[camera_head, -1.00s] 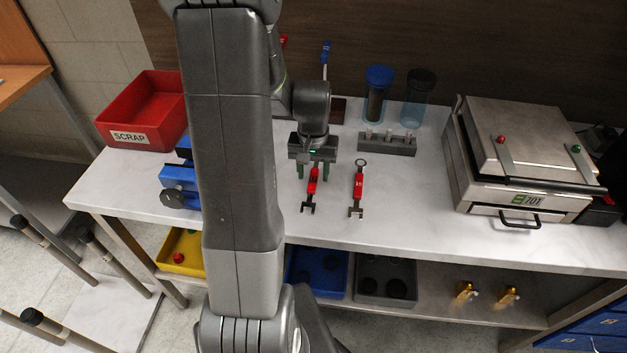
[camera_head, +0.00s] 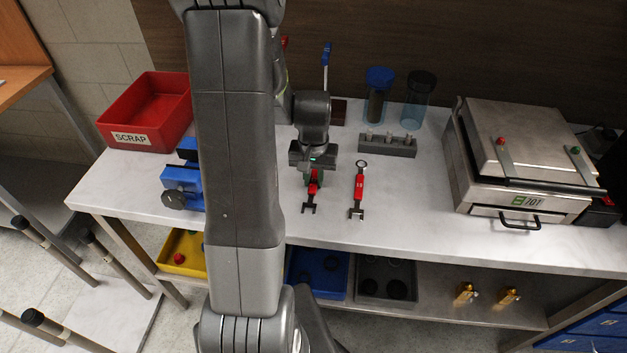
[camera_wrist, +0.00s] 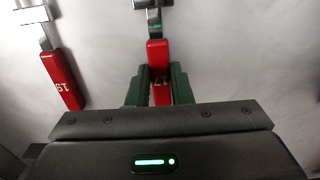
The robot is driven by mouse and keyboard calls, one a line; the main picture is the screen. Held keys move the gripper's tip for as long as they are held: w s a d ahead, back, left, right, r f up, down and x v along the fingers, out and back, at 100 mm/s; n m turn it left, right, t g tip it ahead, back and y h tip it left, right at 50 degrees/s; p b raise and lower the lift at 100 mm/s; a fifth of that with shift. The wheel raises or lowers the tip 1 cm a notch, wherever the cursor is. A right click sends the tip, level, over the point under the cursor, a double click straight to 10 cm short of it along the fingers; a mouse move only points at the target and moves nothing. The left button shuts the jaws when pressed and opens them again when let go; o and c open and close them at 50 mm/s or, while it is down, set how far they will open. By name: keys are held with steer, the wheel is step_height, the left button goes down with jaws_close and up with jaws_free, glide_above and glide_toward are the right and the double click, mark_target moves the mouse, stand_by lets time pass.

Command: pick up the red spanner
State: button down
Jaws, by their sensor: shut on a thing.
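Two red-handled spanners lie on the white worktop. The left spanner (camera_head: 312,189) has its dark open jaw toward the front edge. My gripper (camera_head: 313,178) is over its rear part, with its fingers shut on the red handle. The other spanner (camera_head: 358,187) lies apart to the right, untouched. In the wrist view this second spanner (camera_wrist: 62,78) is at the left and marked 19.
A blue vice (camera_head: 181,186) and a red SCRAP bin (camera_head: 132,139) stand to the left. A grey block (camera_head: 388,146) and two tumblers are behind. A metal press (camera_head: 520,150) is at right. The worktop (camera_head: 410,205) between spanners and press is clear.

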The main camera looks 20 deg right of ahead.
mark_target(313, 182)
step_height(313, 182, up, 10)
steer(key=shift+b, duration=0.4)
steer(key=shift+f, duration=0.1)
stand_by(0.6)
